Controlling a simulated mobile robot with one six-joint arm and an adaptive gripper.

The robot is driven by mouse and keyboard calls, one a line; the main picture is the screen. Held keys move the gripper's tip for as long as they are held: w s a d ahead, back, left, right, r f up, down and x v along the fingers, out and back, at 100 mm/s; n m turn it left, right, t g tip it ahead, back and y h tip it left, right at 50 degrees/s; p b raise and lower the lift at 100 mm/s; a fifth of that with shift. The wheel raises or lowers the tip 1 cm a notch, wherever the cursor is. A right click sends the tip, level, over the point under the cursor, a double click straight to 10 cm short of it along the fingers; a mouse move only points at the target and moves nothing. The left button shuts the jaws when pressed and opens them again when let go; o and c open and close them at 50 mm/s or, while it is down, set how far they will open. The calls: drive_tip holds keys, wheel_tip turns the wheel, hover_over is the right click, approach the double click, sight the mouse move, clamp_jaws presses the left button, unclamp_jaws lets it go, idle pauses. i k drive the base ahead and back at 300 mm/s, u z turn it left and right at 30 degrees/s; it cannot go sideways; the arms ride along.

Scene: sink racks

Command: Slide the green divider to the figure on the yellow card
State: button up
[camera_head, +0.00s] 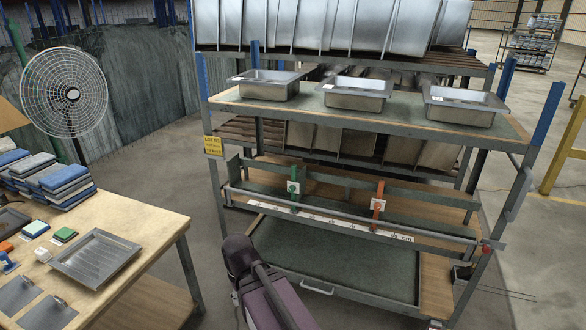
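The green divider (294,200) stands upright on the long rail (340,216) at the front of the rack's middle shelf, left of centre. A small white tag is on it. The yellow card (213,146) hangs at the rack's left post; its printed lines are too small to read surely. A white scale strip (400,237) with small marks runs below the rail; its figures cannot be read. Part of my arm shows at the bottom centre, in front of the rack and apart from the divider. My gripper's fingers do not show.
An orange divider (377,212) with a white tag stands on the same rail, to the right. Three metal sinks (265,84) sit on the upper shelf. A workbench (150,222) with cloths and a metal tray (96,257) stands at left, a fan (64,92) behind it.

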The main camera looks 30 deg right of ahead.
sight(299, 181)
drive_tip(key=z, duration=0.05)
drive_tip(key=i, duration=1)
drive_tip(key=u, duration=0.05)
